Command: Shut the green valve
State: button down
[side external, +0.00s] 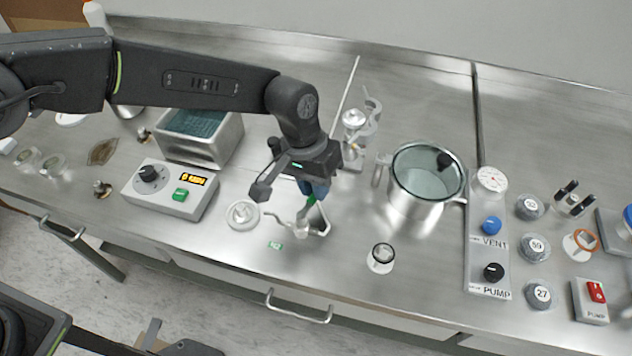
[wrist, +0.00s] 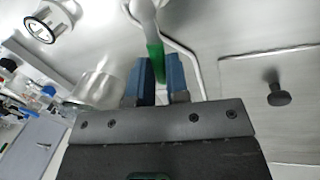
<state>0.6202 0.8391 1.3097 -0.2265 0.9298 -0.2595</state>
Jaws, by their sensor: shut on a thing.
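The green valve's handle (wrist: 155,62) is between my blue fingertips in the wrist view, and a bit of its green (side external: 311,200) shows below my gripper in the side view. My gripper (side external: 317,188) points down and is shut on this handle; in the wrist view my gripper (wrist: 161,80) shows both fingers beside the green. The pale valve body and tubing (side external: 300,224) lie just below the fingers, close to the bench's front edge. My fingers hide part of the handle, and its exact angle is hard to tell.
A green label (side external: 275,245) lies in front of the valve. A round white fitting (side external: 242,215) is to the left, near a control box (side external: 170,190). A steel pot (side external: 425,205) and a panel with VENT and PUMP knobs (side external: 490,255) stand to the right.

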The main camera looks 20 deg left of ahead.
jog(key=shift+a+n, duration=0.7)
jog(key=shift+n, duration=0.7)
jog(key=c, duration=1.1)
grip_release()
jog(key=shift+r, duration=0.15)
notch_tip(320, 180, up, 13)
jog(key=a, duration=0.2)
jog(key=shift+a+r, duration=0.2)
jog(key=shift+a, duration=0.15)
